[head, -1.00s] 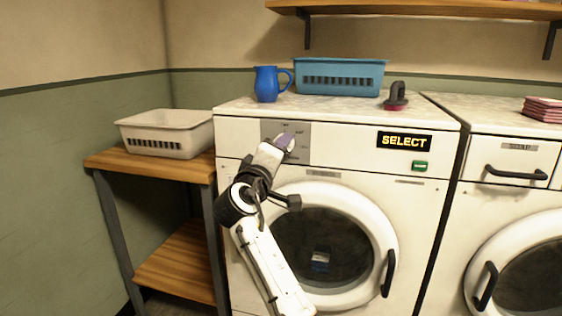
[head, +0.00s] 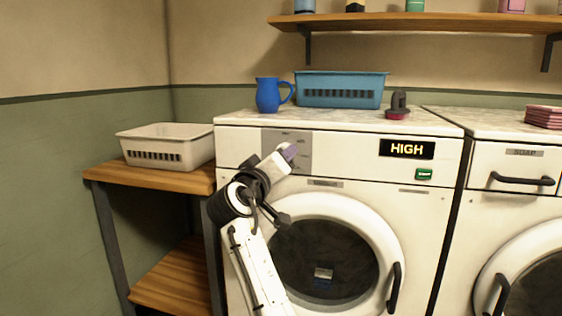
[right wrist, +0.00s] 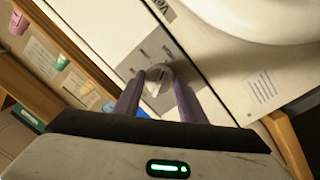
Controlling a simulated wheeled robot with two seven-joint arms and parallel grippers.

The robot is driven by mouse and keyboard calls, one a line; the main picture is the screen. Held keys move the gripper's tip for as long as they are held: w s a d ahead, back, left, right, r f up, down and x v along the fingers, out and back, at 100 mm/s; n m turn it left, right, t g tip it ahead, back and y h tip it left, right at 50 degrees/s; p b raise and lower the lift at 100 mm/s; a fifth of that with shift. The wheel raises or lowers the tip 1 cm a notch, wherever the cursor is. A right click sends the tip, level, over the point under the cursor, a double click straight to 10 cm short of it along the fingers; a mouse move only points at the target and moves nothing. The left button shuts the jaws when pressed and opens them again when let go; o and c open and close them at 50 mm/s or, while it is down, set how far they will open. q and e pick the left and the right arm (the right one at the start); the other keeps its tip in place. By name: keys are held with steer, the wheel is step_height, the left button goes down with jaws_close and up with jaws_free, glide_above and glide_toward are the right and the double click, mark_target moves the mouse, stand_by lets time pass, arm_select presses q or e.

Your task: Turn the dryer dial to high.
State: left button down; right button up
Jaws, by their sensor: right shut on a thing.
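The dryer (head: 340,195) is the white front-loading machine in the middle of the head view. My right gripper (head: 288,153) is at this panel and hides the dial in the head view. In the right wrist view, the pale round dial (right wrist: 158,80) sits between the two purple-grey fingers of the right gripper (right wrist: 159,88), which are shut on it. The panel's small labels are too blurred to read. My left gripper is not in view.
A green button (head: 424,174) is below the display. On the dryer top stand a blue jug (head: 268,95), a teal basket (head: 340,90) and a dark brush-like object (head: 398,105). A pale basket (head: 165,147) sits on a wooden side table (head: 160,180). A second machine (head: 510,200) adjoins at right.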

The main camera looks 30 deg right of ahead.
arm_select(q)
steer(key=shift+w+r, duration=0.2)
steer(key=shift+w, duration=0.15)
arm_select(e)
steer(key=o, duration=1)
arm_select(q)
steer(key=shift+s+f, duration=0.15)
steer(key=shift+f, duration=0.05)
arm_select(e)
steer(key=shift+o, duration=0.2)
arm_select(q)
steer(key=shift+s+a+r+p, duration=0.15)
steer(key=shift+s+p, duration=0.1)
steer(key=shift+p, duration=0.15)
arm_select(e)
steer(key=v, duration=1)
steer(key=shift+s, duration=0.15)
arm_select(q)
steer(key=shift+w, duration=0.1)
arm_select(e)
steer(key=shift+a, duration=0.1)
steer(key=shift+f, duration=0.1)
